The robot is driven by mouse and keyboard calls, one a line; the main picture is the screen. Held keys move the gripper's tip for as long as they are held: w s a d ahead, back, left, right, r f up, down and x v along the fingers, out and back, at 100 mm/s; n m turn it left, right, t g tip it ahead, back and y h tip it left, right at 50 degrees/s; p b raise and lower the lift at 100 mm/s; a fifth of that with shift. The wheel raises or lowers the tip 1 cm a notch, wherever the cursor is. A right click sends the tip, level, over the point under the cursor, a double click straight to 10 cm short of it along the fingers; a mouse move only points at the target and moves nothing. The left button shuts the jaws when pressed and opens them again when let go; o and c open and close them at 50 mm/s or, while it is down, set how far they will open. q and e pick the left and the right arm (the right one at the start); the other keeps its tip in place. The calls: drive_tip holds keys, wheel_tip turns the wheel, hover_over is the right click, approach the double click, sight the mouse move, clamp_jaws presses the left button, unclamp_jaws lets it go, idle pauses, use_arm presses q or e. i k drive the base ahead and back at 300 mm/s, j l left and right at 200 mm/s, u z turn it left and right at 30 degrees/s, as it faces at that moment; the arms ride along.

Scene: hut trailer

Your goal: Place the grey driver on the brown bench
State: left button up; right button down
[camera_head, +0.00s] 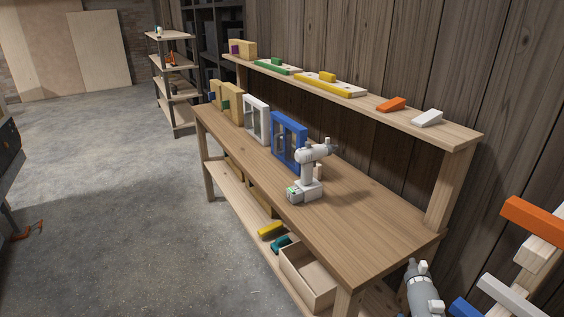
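The brown bench (372,222) is a long wooden workbench along the plank wall, with a raised back shelf. A light grey and white driver (307,172) with a green mark on its base stands upright on the bench top, near the front edge. A darker grey, driver-like tool (423,293) with a narrow tip shows at the bottom edge, beyond the bench's near right end. Its lower part is cut off, so I cannot tell what supports it. Neither of my grippers is in view.
A blue frame (289,139), a white frame (256,118) and tan frames stand along the bench. Small coloured blocks lie on the back shelf (363,101). An open wooden box (308,276) sits underneath. The bench top's right part is clear. Orange, white and blue pieces crowd the lower right.

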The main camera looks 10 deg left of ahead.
sight(323, 214)
drive_tip(key=i+j, duration=0.2)
drive_tip(key=i, duration=0.15)
drive_tip(key=i+j, duration=0.2)
drive_tip(key=i, duration=0.2)
drive_tip(key=i+j, duration=0.2)
drive_tip(key=i, duration=0.15)
